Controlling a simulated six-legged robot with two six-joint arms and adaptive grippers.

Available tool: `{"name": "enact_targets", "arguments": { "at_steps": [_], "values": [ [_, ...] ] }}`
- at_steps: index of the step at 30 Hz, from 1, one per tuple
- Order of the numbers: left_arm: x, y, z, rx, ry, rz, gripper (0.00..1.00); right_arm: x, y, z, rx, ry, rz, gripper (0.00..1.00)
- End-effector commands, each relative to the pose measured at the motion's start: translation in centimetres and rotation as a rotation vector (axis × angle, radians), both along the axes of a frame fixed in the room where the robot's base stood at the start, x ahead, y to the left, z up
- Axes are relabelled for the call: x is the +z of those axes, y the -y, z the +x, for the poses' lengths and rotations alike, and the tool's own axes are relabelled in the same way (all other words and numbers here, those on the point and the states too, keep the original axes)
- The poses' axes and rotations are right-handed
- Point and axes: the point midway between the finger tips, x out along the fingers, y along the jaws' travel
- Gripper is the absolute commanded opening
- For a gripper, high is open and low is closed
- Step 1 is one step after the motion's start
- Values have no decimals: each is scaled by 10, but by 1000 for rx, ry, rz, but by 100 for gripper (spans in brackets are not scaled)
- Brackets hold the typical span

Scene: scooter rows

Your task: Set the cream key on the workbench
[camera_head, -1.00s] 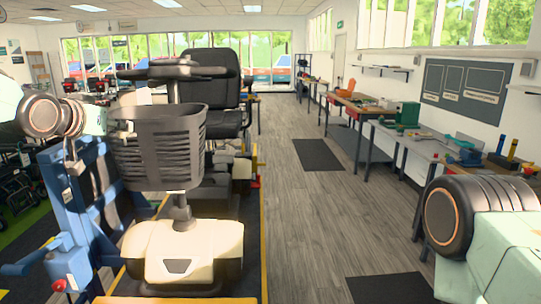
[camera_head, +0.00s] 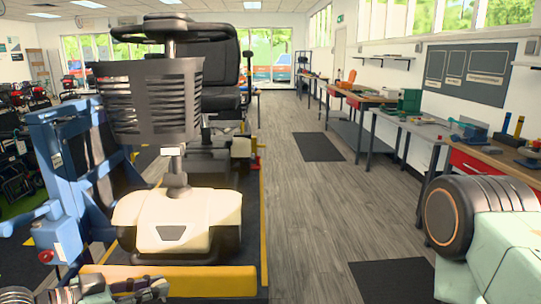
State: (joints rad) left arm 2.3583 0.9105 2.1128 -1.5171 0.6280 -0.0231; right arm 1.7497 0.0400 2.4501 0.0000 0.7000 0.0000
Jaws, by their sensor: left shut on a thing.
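My left gripper (camera_head: 152,290) is low at the bottom left edge, in front of the yellow-edged platform, and is shut. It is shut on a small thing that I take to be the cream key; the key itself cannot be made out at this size. The workbench row runs along the right wall, with a grey-topped bench (camera_head: 400,122) and a nearer wood-topped bench (camera_head: 520,172) with a red drawer front. My left gripper is far from these benches. My right arm shows at the lower right; its gripper is out of view.
A cream scooter (camera_head: 180,215) with a black basket and seat stands on a yellow-edged platform (camera_head: 190,280) ahead left. A blue lift frame (camera_head: 75,170) stands beside it. The grey floor aisle (camera_head: 300,215) between platform and benches is clear, with flat dark mats (camera_head: 318,147).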

Motion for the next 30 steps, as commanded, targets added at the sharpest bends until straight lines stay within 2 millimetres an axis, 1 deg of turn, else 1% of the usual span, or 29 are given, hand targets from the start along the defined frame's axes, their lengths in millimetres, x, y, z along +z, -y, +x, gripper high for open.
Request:
{"name": "enact_targets", "arguments": {
  "at_steps": [1,3,6,9,11,14,18,22,25,30],
  "values": [
    [-18,10,-14,-32,-3,-4,0,-14,0,0,0,0,0,40],
    [-29,22,-30,-72,-2,-5,0,-23,0,0,0,0,0,40],
    [-38,35,-49,-115,0,-3,0,-32,0,0,0,1,0,40],
    [-42,44,-61,-142,2,-3,0,-37,0,0,0,1,0,40],
    [-44,47,-65,-152,1,1,0,-38,0,0,0,1,0,40],
    [-51,49,-71,-161,-4,1,0,-38,0,0,0,1,0,40],
    [-73,49,-77,-164,-11,3,0,-37,0,0,0,1,0,40],
    [-89,49,-81,-162,-8,2,0,-37,0,0,0,1,0,40],
    [-94,49,-83,-161,-4,2,0,-37,0,0,0,1,0,40],
    [-95,49,-82,-161,-1,1,0,-37,0,0,0,1,0,40]
  ]
}}
